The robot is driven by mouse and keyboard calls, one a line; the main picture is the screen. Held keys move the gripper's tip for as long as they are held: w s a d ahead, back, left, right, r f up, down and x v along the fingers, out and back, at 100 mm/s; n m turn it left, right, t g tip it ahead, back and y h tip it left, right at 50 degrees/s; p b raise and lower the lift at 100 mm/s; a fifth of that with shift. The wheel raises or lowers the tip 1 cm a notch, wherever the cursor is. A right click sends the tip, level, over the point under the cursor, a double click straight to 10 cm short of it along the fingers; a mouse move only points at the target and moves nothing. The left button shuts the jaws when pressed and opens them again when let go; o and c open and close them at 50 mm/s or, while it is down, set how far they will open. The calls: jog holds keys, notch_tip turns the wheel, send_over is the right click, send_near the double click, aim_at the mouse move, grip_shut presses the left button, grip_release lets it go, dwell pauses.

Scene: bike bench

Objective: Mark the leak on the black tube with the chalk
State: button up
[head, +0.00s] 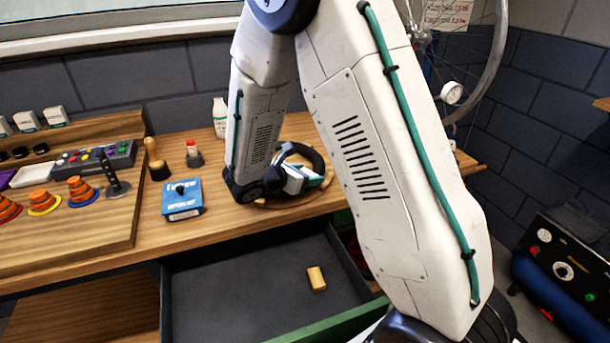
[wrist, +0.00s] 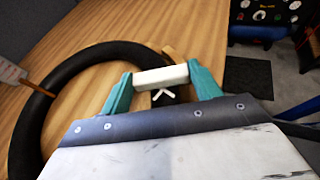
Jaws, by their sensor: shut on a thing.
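The black tube (wrist: 37,112) is a ring lying on a round wooden piece on the bench; in the head view the tube (head: 312,157) is partly hidden behind my arm. My gripper (wrist: 160,78) has teal fingers shut on the white chalk (wrist: 161,76), held crosswise over the tube's right side. A small white cross-like mark (wrist: 162,95) shows on the black just below the chalk. Whether the chalk touches the tube cannot be told. In the head view my gripper (head: 308,178) is at the tube, and the chalk is not clear there.
An open drawer (head: 240,285) below the bench holds a wooden block (head: 316,279). A blue box (head: 182,199), a red-capped bottle (head: 194,155) and a white bottle (head: 219,117) stand left of the tube. A wooden tray (head: 110,235) with orange cones is farther left.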

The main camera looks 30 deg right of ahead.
jog(key=shift+r, duration=0.15)
jog(key=shift+r, duration=3.4)
